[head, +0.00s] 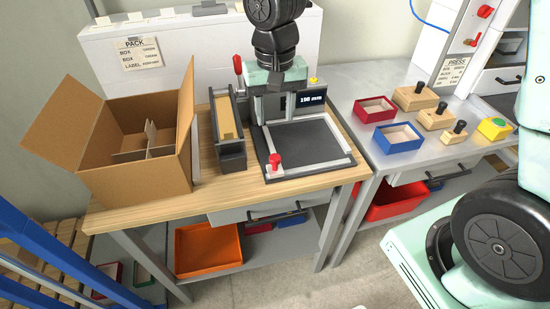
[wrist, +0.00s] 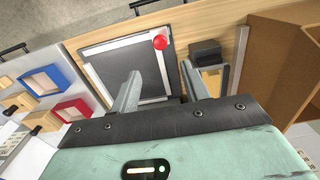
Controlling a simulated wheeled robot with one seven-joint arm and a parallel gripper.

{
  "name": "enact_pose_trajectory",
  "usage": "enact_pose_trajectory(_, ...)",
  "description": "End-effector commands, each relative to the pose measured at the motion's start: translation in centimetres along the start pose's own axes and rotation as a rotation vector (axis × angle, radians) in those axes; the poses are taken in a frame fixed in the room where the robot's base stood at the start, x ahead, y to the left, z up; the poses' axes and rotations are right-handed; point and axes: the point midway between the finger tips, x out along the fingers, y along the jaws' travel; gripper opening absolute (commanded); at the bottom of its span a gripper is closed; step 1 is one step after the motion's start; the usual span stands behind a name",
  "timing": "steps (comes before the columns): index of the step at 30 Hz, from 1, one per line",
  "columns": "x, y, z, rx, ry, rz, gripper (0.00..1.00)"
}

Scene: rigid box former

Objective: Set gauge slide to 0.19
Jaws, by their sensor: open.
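The gauge (head: 308,143) is a dark square plate with pale metal rails on the wooden bench, and it also shows in the wrist view (wrist: 115,72). A red knob (head: 275,160) stands at its near left corner; in the wrist view the knob (wrist: 160,42) is at the plate's upper right corner. A small display (head: 311,99) behind the plate seems to read 190 or 198 mm; the last digit is unclear. My gripper (head: 272,108) is over the back of the gauge, pointing down. Its fingers (wrist: 159,75) are spread, empty and apart from the knob.
An open cardboard box (head: 150,175) stands left. A narrow dark holder (head: 228,135) with a red-topped lever (head: 238,66) is just left of the gauge. Blue (head: 397,138) and red (head: 374,110) trays and wooden knobbed blocks (head: 437,117) sit on the right bench.

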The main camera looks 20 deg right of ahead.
Motion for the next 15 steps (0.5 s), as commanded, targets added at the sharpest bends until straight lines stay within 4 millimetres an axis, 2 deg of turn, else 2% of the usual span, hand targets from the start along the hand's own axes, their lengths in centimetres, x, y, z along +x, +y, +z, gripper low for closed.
enact_pose_trajectory(3, 2.6, 0.0, 0.2, -0.002, -0.007, 0.002, 0.46)
enact_pose_trajectory(15, 10.8, 0.0, 0.2, -0.005, -0.005, 0.002, 0.46)
